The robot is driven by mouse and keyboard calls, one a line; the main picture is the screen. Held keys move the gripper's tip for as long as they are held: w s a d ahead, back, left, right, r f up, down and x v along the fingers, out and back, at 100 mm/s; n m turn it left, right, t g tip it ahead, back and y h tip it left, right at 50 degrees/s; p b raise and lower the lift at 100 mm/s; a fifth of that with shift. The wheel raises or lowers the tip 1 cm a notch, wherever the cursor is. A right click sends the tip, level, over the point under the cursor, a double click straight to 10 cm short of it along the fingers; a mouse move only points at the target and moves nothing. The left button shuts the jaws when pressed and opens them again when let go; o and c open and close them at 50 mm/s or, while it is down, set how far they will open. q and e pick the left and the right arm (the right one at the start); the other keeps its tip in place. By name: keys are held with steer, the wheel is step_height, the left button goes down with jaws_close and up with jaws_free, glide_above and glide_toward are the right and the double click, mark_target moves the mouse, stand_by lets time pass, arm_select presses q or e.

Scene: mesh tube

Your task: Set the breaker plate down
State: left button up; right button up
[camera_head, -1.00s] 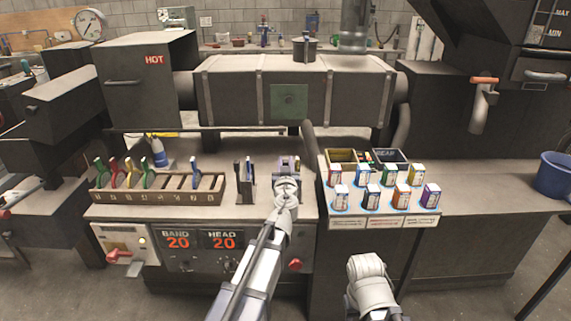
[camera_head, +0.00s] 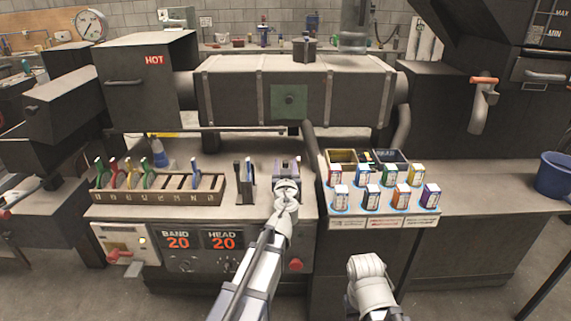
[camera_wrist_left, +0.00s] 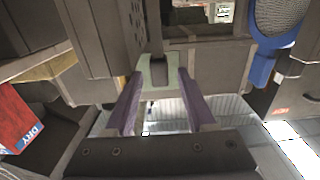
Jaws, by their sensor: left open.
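My left gripper (camera_head: 286,165) is over the middle of the counter, just right of the dark holder with upright tools. In the left wrist view its two purple fingers (camera_wrist_left: 165,110) stand apart. A pale green U-shaped piece (camera_wrist_left: 158,72) shows between or just beyond the fingertips; I cannot tell whether they touch it. I cannot make out the breaker plate for certain in either view. The wrist of my left arm hides part of the counter in the head view.
The large barrel (camera_head: 290,92) spans above the counter.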

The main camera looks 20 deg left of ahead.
arm_select(q)
steer(key=v, duration=1)
steer(key=shift+s, duration=0.4)
steer(key=shift+d, duration=0.1)
steer(key=s+d+f+g, duration=0.1)
steer(key=s+f+g, duration=0.4)
steer(key=f, duration=0.3)
steer(key=s+d+f+g, duration=0.2)
steer(key=s+f+g, duration=0.3)
steer(key=f, duration=0.2)
steer(key=s+d+f+m+g+h, duration=0.2)
steer(key=s+d+f+m+g, duration=0.1)
steer(key=s+d, duration=0.2)
steer(key=s+d+f+m+g+h, duration=0.1)
steer(key=s+d+f+m+g, duration=0.2)
steer(key=s, duration=0.6)
steer(key=d+m+g, duration=0.1)
steer(key=d, duration=0.1)
steer(key=shift+d+f+g+h, duration=0.3)
steer(key=shift+d+f+h, duration=0.05)
steer(key=shift+d+h, duration=0.05)
